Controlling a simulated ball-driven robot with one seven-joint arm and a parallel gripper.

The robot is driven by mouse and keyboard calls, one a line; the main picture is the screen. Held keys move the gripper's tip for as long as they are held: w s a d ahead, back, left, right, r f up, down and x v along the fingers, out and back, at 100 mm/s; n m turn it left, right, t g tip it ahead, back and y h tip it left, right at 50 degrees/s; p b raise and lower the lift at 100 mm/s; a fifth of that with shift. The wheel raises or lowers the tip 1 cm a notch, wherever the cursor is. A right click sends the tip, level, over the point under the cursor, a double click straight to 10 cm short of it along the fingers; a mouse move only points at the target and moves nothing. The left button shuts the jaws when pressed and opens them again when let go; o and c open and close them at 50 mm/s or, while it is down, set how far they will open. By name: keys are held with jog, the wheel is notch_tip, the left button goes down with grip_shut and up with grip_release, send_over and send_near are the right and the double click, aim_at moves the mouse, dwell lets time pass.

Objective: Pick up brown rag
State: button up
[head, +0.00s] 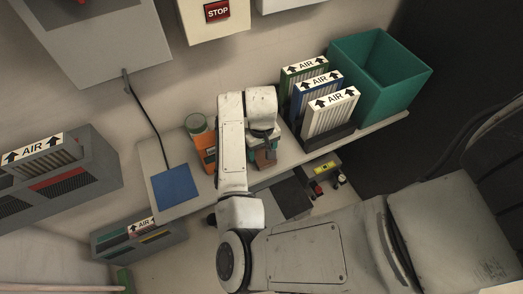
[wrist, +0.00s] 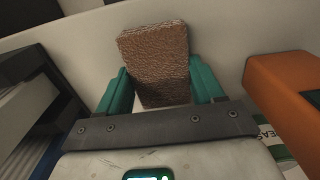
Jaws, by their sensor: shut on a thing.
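The brown rag (wrist: 155,62) is a textured, block-like piece standing between the two teal fingers of my gripper (wrist: 162,90) in the wrist view. The gripper is shut on it, and most of the rag sticks out past the fingertips. In the head view the rag (head: 266,157) shows as a small brown patch below the end of my arm, over the shelf. My arm hides part of it there, and I cannot tell whether it touches the shelf.
An orange container (head: 204,150) and a jar (head: 196,124) stand just left of my arm. Several AIR filters (head: 331,113) stand to the right, beside a teal bin (head: 349,72). A blue pad (head: 174,187) lies at the shelf's left end. The wall is close behind.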

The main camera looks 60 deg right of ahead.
aim_at(263, 152)
jog(key=shift+r, duration=0.45)
jog(key=r, duration=0.1)
jog(key=r+b, duration=0.1)
jog(key=shift+s+r, duration=0.2)
jog(key=shift+r, duration=0.15)
jog(key=s+r, duration=0.2)
jog(key=s+a+r, duration=0.1)
jog(key=s+r, duration=0.1)
jog(key=r, duration=0.1)
jog(key=shift+s+a+r+b, duration=0.1)
jog(key=shift+s+a+b, duration=0.05)
jog(key=shift+b, duration=0.15)
jog(key=s+a+r, duration=0.2)
jog(key=s+r, duration=0.2)
jog(key=s, duration=0.4)
jog(key=shift+s+a+p, duration=0.3)
jog(key=shift+s+p, duration=0.05)
jog(key=shift+p, duration=0.05)
jog(key=shift+r, duration=0.1)
